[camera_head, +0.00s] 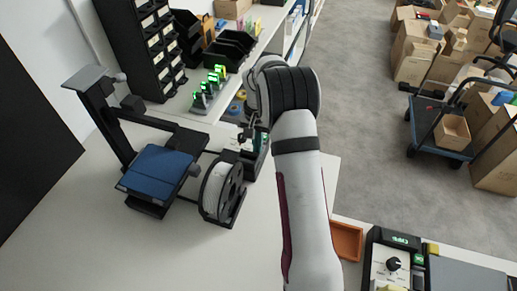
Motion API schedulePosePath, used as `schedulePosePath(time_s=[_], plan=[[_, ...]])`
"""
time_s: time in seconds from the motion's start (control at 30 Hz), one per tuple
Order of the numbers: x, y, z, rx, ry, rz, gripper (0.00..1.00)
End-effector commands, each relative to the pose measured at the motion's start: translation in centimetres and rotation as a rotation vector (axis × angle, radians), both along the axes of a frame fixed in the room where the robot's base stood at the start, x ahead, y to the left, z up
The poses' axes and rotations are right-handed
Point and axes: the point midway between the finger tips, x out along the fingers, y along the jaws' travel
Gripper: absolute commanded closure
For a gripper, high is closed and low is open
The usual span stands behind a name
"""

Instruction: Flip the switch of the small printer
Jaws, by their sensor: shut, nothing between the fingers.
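The small printer has a black frame with an upright post (108,125) and a blue bed (158,171). It stands on the white table at the left. I cannot make out its switch in this view. My gripper (245,137) is small and dark here, pointing down below my grey wrist, to the right of the printer's base. It is shut and holds nothing. My wrist and forearm partly cover the area around it, and I cannot tell whether its tips touch anything.
A white filament spool (217,189) on a black holder stands right of the bed. A dark device (258,158) is close to my gripper. Green-lit units (209,88) and black bins (231,50) stand behind. An orange tray (346,241) is at lower right. The table front is clear.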

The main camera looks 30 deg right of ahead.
Motion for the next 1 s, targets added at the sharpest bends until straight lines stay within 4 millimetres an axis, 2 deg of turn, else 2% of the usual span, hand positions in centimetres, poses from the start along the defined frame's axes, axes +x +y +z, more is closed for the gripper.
schedulePosePath(time_s=[0.33,0.8,1.0], plan=[[0.0,0.0,-0.1,-0.001,-0.001,0.0,1.0],[0.1,0.0,5.2,-0.001,-0.003,0.001,1.0],[0.0,0.0,6.6,0.0,-0.001,0.0,1.0]])
